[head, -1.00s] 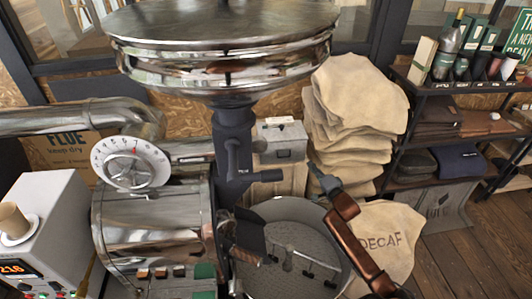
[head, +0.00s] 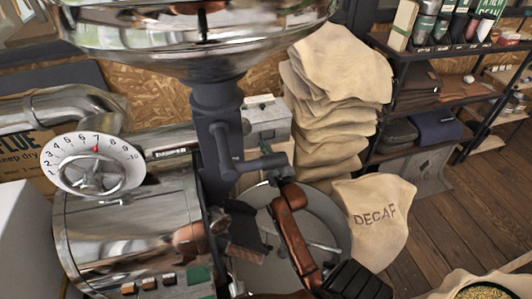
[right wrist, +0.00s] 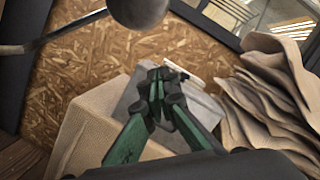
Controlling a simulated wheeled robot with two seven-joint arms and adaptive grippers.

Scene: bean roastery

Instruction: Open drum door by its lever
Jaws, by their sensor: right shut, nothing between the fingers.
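The roaster drum (head: 130,235) is a polished metal cylinder at the lower left of the head view. A dark lever (head: 222,150) hangs on the dark column under the hopper, with a horizontal dark bar (head: 262,163) beside it. I cannot tell which dark part is the drum door's lever. My right gripper (head: 274,175) is small and dark at the end of a brown arm link, close to that bar; contact is unclear. In the right wrist view its green fingers with dark tips (right wrist: 158,92) are shut and empty, in front of a grey box (right wrist: 135,105). My left gripper is not in view.
A round cooling tray (head: 335,225) lies below the column. Stacked burlap sacks (head: 335,90) and a DECAF sack (head: 380,240) stand to the right, near a shelf (head: 430,110).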

